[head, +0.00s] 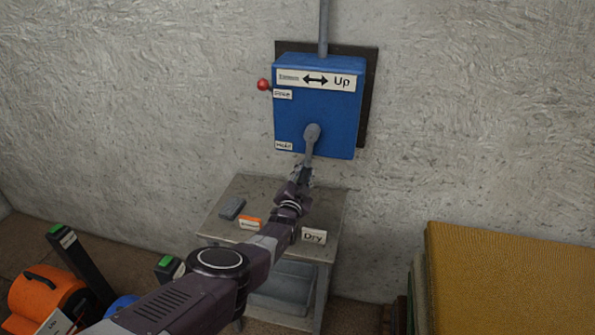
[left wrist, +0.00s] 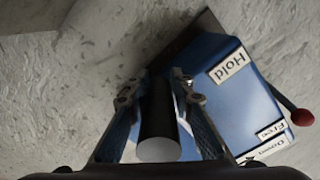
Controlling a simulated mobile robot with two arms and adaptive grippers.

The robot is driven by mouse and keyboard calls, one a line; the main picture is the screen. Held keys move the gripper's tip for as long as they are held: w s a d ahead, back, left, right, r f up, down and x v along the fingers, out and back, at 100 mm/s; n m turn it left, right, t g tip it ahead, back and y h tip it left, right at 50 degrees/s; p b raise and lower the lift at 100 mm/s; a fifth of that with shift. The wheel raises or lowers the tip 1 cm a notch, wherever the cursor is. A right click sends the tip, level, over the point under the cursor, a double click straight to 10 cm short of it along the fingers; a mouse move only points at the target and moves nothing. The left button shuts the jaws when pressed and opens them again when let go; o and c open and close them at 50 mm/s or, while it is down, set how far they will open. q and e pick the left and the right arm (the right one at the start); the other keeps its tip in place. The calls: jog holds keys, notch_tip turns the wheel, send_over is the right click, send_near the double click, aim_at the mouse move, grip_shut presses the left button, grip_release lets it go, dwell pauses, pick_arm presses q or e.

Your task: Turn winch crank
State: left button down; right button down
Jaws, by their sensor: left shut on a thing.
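The blue winch box (head: 318,115) is fixed to the wall. Its sign has a double arrow and the word "Up". The grey crank (head: 311,138) hangs downward from a hub on the box's front. My left gripper (head: 303,172) is at the crank's lower end. In the left wrist view, the fingers of my left gripper (left wrist: 160,110) are shut around the crank's dark cylindrical handle (left wrist: 159,120). A red-knobbed lever (head: 263,85) sticks out at the box's left, beside an upper label; the lower label reads "Hold". It also shows in the left wrist view (left wrist: 302,117). My right gripper is not in view.
A small grey table (head: 265,190) stands below the box, with a grey block (head: 232,209), an orange-labelled item (head: 250,223) and a "Dry" sign (head: 314,236). An orange machine (head: 42,295) is at lower left. A yellow rug stack (head: 505,275) is at right.

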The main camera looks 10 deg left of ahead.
pick_arm(q)
jog(key=shift+w+d+r, duration=0.15)
jog(key=shift+d+r, duration=0.5)
jog(key=shift+d, duration=0.2)
jog(key=c, duration=1.7)
grip_release()
jog(key=shift+d, duration=0.15)
jog(key=shift+f, duration=0.15)
jog(key=shift+a, duration=0.25)
